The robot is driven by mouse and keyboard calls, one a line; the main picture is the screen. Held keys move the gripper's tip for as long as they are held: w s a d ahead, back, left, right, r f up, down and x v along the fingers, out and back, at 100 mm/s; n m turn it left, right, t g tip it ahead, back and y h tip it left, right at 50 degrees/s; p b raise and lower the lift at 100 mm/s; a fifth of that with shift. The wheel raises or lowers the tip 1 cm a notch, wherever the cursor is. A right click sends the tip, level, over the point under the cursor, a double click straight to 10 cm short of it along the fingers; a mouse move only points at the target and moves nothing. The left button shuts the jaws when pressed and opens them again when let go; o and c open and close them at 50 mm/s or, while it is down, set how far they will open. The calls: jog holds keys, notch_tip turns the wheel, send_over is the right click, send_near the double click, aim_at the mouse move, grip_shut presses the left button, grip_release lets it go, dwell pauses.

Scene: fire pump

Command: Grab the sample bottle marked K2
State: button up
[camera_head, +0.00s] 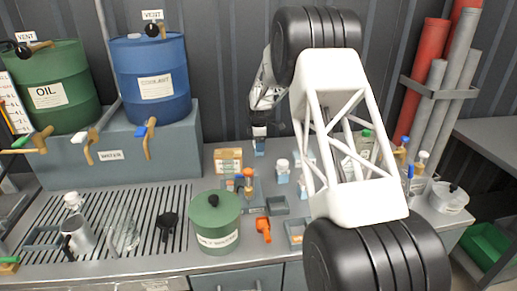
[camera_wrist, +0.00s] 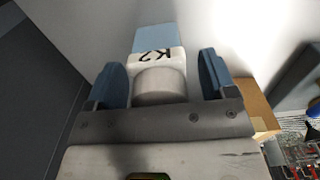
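The sample bottle marked K2 (camera_wrist: 158,57) is in the wrist view, a white bottle with a grey-white round cap (camera_wrist: 160,83). Its black K2 label reads upside down. My gripper (camera_wrist: 161,78) has a blue finger on either side of the bottle. The fingers stand apart, with a visible gap at least on the right. The bottle's label cannot be read there.
A cardboard box (camera_head: 228,160) stands close to the left of my gripper. White-capped bottles (camera_head: 282,166) are to the right and nearer. A green pot (camera_head: 215,222) and orange item (camera_head: 263,229) are in front. The dark corrugated wall (camera_head: 225,80) is close behind.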

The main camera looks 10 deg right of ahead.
jog(key=c, duration=1)
jog(key=shift+r, duration=0.15)
jog(key=shift+r, duration=4.9)
